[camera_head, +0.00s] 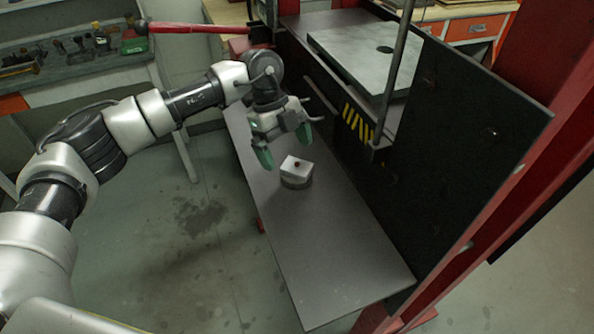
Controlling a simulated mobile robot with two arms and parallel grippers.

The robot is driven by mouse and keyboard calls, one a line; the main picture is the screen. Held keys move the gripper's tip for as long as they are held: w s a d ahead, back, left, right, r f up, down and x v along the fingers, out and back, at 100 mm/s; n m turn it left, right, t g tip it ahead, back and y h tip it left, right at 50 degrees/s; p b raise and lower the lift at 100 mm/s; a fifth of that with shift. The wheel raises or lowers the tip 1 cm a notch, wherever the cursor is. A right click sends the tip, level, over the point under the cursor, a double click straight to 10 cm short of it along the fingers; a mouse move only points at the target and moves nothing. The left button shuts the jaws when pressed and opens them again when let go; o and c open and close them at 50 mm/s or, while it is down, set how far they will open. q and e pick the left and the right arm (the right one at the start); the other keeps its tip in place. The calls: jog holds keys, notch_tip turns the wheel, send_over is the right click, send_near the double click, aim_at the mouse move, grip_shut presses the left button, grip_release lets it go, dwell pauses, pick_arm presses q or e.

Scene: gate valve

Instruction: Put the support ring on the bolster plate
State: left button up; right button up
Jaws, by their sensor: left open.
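A small round grey piece, which looks like the support ring (295,183), sits on the long grey shelf (335,255) of the press. A pale block with a dark red spot (295,166) is on top of it, hiding its upper side. The bolster plate (345,52) is the thick light-grey plate with a dark hole, higher up inside the press frame; it looks bare. My left gripper (284,147) is open, its green-tipped fingers pointing down just above and behind the block. Nothing is between the fingers. My right gripper is not in view.
A dark upright panel (455,135) and red frame stand right of the shelf. A vertical grey rod (398,65) stands in front of the bolster plate. A red lever (185,28) sticks out left. The shelf's near half is clear.

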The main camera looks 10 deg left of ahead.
aim_at(294, 164)
pick_arm(q)
jog(key=x, duration=0.2)
jog(key=p+x, duration=0.1)
jog(key=x, duration=0.1)
jog(key=shift+s+d+p, duration=0.25)
jog(key=shift+d+p, duration=0.05)
jog(key=shift+d, duration=0.2)
jog(key=shift+f, duration=0.25)
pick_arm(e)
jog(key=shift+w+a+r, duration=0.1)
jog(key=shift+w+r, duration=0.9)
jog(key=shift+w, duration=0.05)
pick_arm(q)
jog(key=c, duration=1.4)
jog(key=shift+w+r, duration=0.1)
jog(key=shift+r, duration=0.05)
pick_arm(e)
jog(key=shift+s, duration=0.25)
